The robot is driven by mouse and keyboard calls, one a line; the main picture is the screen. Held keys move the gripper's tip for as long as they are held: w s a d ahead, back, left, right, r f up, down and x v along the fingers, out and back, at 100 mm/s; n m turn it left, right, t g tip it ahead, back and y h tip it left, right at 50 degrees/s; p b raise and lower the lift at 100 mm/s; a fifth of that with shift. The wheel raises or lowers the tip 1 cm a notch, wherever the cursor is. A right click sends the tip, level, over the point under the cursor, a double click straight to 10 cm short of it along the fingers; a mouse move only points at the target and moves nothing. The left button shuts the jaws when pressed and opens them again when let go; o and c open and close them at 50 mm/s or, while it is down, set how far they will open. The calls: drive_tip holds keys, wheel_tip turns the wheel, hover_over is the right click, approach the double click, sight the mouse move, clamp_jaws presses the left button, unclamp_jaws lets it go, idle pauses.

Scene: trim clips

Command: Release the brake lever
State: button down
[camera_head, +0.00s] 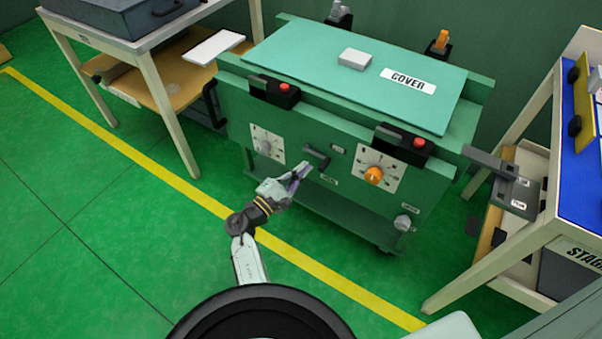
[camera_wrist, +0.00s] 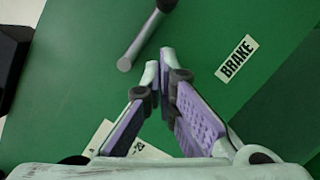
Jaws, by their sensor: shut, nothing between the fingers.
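The brake lever (camera_head: 317,158) is a short dark handle on the front of the green machine, near its middle. In the wrist view the lever (camera_wrist: 143,38) is a grey rod that slants from the top edge to a rounded end. A BRAKE label (camera_wrist: 237,60) is on the green panel to its right. My gripper (camera_head: 302,170) is in front of the panel, close to the lever. In the wrist view my gripper (camera_wrist: 158,62) is shut and empty, its tips just right of the rod's end. I cannot tell if they touch.
The machine front carries a white dial plate (camera_head: 267,144), an orange knob (camera_head: 373,175) and two red-button boxes. A COVER panel (camera_head: 330,70) lies on top. Tables stand on both sides; green floor in front is clear.

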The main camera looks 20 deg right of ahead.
drive_tip(key=b+v, duration=0.1)
drive_tip(key=v, duration=0.9)
drive_tip(key=shift+w+a+f+b, duration=0.15)
drive_tip(key=shift+a+f+b, duration=0.05)
drive_tip(key=shift+a+b, duration=0.1)
